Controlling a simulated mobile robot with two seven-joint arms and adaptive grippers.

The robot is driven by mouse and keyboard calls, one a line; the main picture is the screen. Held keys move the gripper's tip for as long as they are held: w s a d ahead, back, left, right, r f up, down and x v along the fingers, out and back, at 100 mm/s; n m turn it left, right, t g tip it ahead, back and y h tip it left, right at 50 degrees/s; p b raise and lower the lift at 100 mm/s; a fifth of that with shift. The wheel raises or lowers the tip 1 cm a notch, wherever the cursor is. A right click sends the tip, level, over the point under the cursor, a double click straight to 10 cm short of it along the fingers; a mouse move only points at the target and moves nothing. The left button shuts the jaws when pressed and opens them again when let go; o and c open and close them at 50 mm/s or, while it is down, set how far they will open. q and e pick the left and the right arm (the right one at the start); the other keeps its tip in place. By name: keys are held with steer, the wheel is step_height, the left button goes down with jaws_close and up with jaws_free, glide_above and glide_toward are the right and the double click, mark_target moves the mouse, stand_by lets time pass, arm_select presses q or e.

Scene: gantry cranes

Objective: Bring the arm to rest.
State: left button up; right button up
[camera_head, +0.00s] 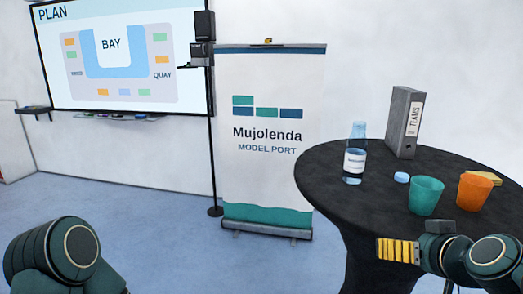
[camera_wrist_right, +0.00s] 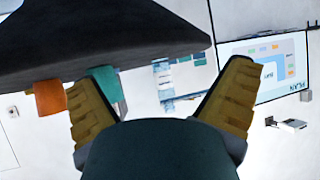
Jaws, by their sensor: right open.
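My right gripper (camera_head: 398,250) is at the lower right in the head view, in front of the near side of the round black table (camera_head: 385,200). Its ribbed yellow fingers overlap there. In the right wrist view its fingers (camera_wrist_right: 160,75) are spread wide with nothing between them. My right arm (camera_head: 490,252) comes in from the right edge. My left arm (camera_head: 68,255) shows only as a dark green joint at the lower left; its gripper is out of view.
On the table stand a water bottle (camera_head: 355,155), a grey binder (camera_head: 404,122), a teal cup (camera_head: 426,195), an orange cup (camera_head: 474,190) and a blue cap (camera_head: 401,177). A roll-up banner (camera_head: 268,180) stands left of it. The floor (camera_head: 150,220) in front is clear.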

steer(key=w+a+f+g+y, duration=0.1)
steer(key=a+f+g, duration=0.15)
steer(key=f, duration=0.55)
steer(key=w+a+f+g, duration=0.1)
steer(key=a+f, duration=0.3)
steer(key=f, duration=0.4)
steer(key=s+a+f+g, duration=0.2)
steer(key=s+a+f, duration=0.2)
steer(key=f, duration=0.4)
steer(key=s+a+f+m+g+y, duration=0.1)
steer(key=s+a+f+g, duration=0.1)
steer(key=s+a+f, duration=0.3)
steer(key=s+a+f+g+y, duration=0.1)
steer(key=s+a+f, duration=0.3)
steer(key=f, duration=0.7)
steer(key=shift+s+a+f+m+g, duration=0.15)
steer(key=shift+s+f+m+g, duration=0.2)
steer(key=shift+g, duration=0.3)
